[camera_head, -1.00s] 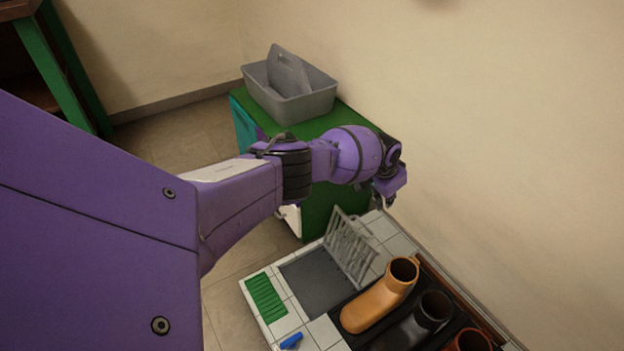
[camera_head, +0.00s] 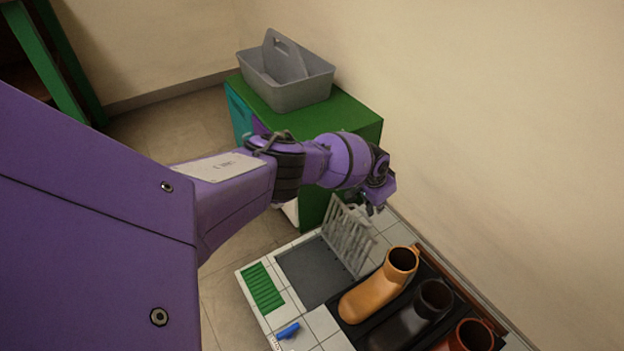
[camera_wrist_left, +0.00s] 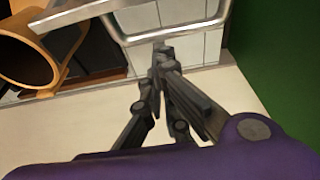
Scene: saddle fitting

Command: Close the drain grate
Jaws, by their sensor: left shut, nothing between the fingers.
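The drain grate (camera_head: 348,236) is a grey barred panel standing up, steeply tilted, along the right edge of the dark square drain opening (camera_head: 309,274) in the white tiled platform. My left gripper (camera_head: 372,208) is behind the upper part of the grate, on the wall side, close to its top edge. In the left wrist view the gripper (camera_wrist_left: 160,50) is shut and empty, its fingertips near a grey metal frame bar (camera_wrist_left: 180,38) of the grate. I cannot tell whether they touch. My right gripper is not in view.
An orange boot (camera_head: 380,288), a black boot (camera_head: 420,322) and a red-brown boot (camera_head: 470,338) stand on a dark tray right of the drain. A green slotted mat (camera_head: 263,288) and a blue object (camera_head: 288,330) lie left of it. A green cabinet (camera_head: 350,112) carries a grey caddy (camera_head: 300,92).

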